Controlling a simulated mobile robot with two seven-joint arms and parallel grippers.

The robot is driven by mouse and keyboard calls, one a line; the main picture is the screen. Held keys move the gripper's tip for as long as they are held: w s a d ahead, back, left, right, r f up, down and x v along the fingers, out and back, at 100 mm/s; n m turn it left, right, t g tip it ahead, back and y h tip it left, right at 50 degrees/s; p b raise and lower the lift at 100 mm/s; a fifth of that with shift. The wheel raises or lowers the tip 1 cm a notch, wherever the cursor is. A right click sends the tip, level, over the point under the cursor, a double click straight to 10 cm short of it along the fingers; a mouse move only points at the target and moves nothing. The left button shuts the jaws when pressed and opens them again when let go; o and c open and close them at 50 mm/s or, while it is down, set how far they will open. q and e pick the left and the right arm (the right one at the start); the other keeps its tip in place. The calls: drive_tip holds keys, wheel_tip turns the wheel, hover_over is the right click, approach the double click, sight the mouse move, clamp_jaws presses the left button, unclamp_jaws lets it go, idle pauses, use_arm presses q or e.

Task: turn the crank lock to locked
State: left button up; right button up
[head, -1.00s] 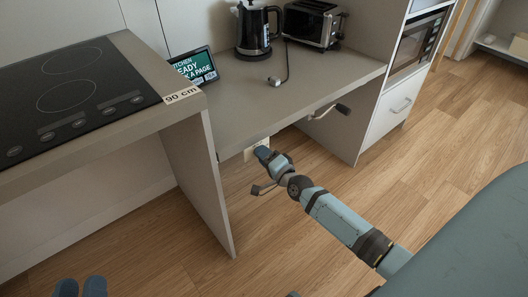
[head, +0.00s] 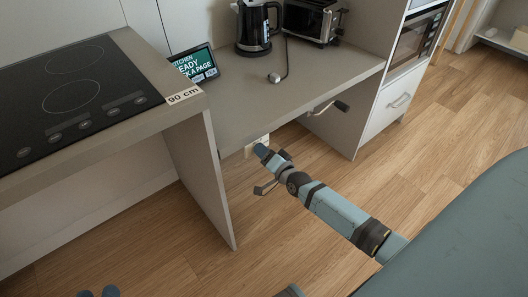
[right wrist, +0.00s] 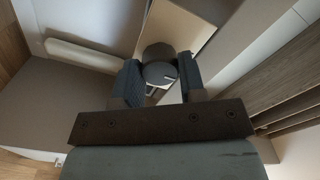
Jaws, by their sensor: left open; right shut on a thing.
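My right gripper (head: 272,159) is below the front edge of the counter in the head view. In the right wrist view its two dark fingers (right wrist: 160,84) are closed on a dark round knob (right wrist: 159,70). I cannot tell from these frames whether the knob belongs to the crank lock or how far it is turned. A small pale box (head: 257,145) shows under the counter behind the gripper.
The counter (head: 285,100) holds a kettle (head: 257,28), a toaster (head: 312,22) and a small screen (head: 196,66). A side panel (head: 200,175) stands left of my right gripper, below the hob (head: 65,90). The wooden floor in front is clear.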

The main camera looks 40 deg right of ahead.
drive_tip(key=o, duration=0.9)
use_arm(q)
wheel_tip(320, 180, down, 6)
drive_tip(key=s+a+g+y+p, duration=0.2)
drive_tip(key=shift+a+r+g+p, duration=0.2)
drive_tip(key=shift+g+p, duration=0.1)
drive_tip(key=shift+p, duration=0.1)
use_arm(e)
drive_tip(key=s, duration=0.9)
drive_tip(key=s+d, duration=0.1)
drive_tip(key=s, duration=0.3)
drive_tip(key=shift+s, duration=0.4)
use_arm(q)
drive_tip(key=shift+w+r, duration=0.2)
drive_tip(key=shift+r, duration=0.1)
